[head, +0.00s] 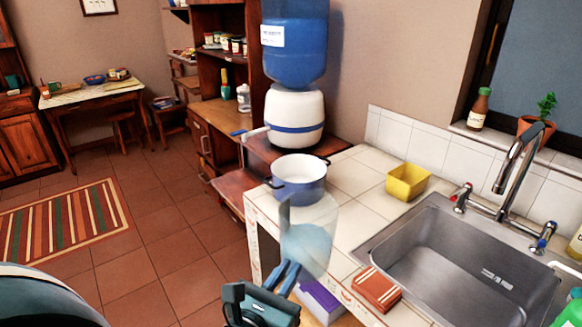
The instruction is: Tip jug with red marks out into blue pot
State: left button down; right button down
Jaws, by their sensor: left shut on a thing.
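A clear jug (318,215) with pale blue contents stands out in front of the counter's left end, roughly upright. My left gripper (286,274) is at the jug's lower near side, shut on it; the exact grip is hard to see. I cannot make out red marks on the jug. The blue pot (300,187), white inside with dark handles, sits on the counter's far left corner, just behind the jug in the picture. The jug's top overlaps the pot's lower edge in the picture. My right gripper is not in view.
A yellow container (407,182) stands right of the pot. A steel sink (470,262) with a tap (515,165) fills the right. A red-brown sponge-like block (376,288) and a purple box (320,298) are near the front. A water dispenser (294,115) stands behind the pot.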

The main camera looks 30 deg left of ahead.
aim_at(290, 173)
jog(key=j, duration=0.55)
jog(key=i+j, duration=0.15)
jog(key=j, duration=0.95)
jog(key=i+j+z, duration=0.1)
jog(key=j+z, duration=0.2)
jog(key=j, duration=0.15)
jog(key=z, duration=1)
jog(key=i+j, duration=0.3)
jog(key=j, duration=0.25)
